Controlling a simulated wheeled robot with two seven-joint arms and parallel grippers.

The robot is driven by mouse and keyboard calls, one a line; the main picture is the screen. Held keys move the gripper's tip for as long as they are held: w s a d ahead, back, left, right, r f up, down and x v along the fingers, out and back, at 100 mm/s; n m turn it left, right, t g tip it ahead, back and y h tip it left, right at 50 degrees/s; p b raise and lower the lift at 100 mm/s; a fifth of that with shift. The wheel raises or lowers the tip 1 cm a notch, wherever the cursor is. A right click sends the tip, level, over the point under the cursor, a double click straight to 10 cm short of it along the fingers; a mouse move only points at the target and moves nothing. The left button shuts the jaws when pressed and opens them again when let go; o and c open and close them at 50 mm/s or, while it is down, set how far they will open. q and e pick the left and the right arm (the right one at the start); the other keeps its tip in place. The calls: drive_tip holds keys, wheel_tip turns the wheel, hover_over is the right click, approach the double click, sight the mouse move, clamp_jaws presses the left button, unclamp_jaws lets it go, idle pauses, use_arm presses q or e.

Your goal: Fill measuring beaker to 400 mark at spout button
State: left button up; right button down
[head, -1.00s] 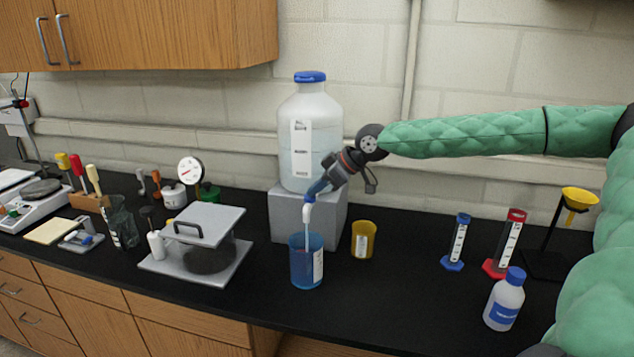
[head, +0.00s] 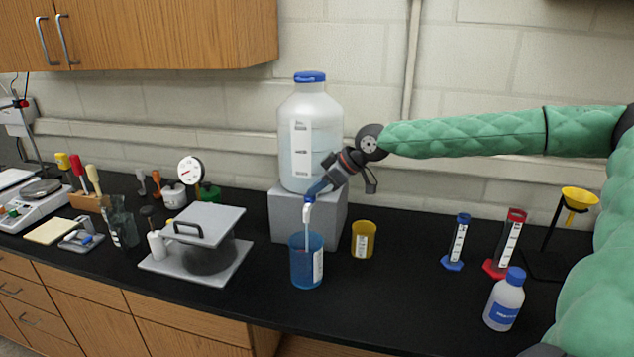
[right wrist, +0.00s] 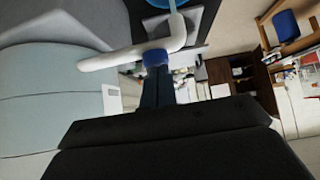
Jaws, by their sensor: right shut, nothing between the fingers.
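A blue measuring beaker (head: 306,265) stands upright on the black bench, under the white spout (head: 306,212) of a large blue-capped carboy (head: 310,130). A thin pale stream runs from the spout down into the beaker. The beaker's white scale strip faces right; the liquid level is too small to read. My right gripper (head: 316,190) is shut with nothing between its fingers, its tips at the blue button on top of the spout. In the right wrist view the white spout (right wrist: 135,57) and blue button (right wrist: 155,58) are at the fingertips. My left gripper is not in view.
The carboy sits on a grey block (head: 290,218). A yellow beaker (head: 363,240) stands right of the blue one. A press-like device (head: 215,222) stands to the left. Cylinders (head: 456,243) and a blue-capped bottle (head: 504,300) are at right. The bench front is clear.

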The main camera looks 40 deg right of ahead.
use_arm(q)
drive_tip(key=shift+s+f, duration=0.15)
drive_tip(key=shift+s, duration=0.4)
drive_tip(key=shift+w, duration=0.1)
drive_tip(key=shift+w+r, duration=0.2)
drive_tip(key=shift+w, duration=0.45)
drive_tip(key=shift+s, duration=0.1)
